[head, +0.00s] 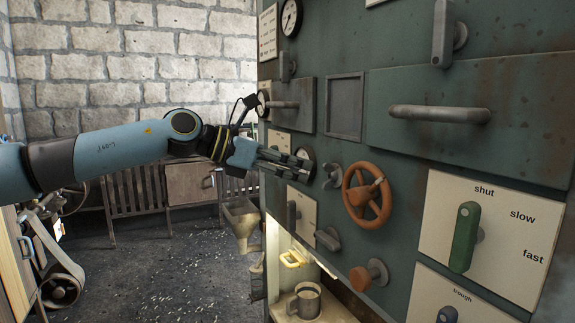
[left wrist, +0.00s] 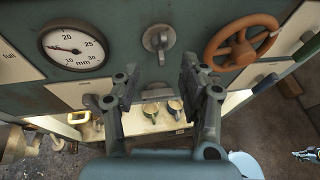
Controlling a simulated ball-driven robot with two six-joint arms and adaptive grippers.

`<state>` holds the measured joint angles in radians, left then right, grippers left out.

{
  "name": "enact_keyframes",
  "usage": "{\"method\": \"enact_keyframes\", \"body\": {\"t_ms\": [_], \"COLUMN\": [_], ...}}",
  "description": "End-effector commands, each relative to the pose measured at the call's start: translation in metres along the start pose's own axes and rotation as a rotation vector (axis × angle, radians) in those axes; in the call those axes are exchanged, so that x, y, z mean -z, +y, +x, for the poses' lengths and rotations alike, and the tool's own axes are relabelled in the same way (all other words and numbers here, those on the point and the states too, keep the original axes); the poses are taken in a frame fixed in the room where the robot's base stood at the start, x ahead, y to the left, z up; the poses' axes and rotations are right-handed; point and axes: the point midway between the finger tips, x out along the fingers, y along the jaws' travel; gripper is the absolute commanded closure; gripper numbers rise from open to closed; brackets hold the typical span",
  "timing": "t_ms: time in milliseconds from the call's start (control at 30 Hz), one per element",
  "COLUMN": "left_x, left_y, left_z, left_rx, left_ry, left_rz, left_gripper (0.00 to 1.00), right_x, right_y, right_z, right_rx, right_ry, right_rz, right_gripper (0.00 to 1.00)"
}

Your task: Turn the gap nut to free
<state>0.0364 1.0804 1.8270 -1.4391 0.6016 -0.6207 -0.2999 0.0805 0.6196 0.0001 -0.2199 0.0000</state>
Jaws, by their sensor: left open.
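A small grey metal knob with a short lever, likely the gap nut (head: 331,176), sits on the green machine panel between a gauge and an orange handwheel. In the left wrist view the knob (left wrist: 158,40) is just beyond my fingertips, roughly centred between them. My left gripper (head: 308,168) reaches in from the left close to the panel. Its two dark fingers (left wrist: 160,75) stand apart with nothing between them. I cannot tell whether a fingertip touches the knob.
The orange handwheel (head: 366,196) is close right of the knob. A green lever (head: 464,237) sits on a plate marked shut, slow, fast.

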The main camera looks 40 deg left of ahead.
Motion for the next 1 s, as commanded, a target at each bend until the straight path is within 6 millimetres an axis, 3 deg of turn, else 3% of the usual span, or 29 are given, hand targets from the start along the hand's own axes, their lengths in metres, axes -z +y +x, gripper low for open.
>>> {"method": "enact_keyframes", "body": {"t_ms": [233,1000], "left_x": [0.000,-0.001], "left_y": [0.000,0.000], "left_z": [-0.014,-0.015], "left_rx": [-0.001,-0.002], "left_ry": [0.004,0.001], "left_rz": [0.000,-0.002], "left_gripper": [0.58,0.58], "right_x": [0.000,0.000], "right_y": [0.000,-0.001], "right_z": [0.000,0.000], "right_rx": [0.000,0.001], "right_ry": [0.000,0.000], "right_rz": [0.000,0.000], "right_gripper": [1.00,1.00]}}
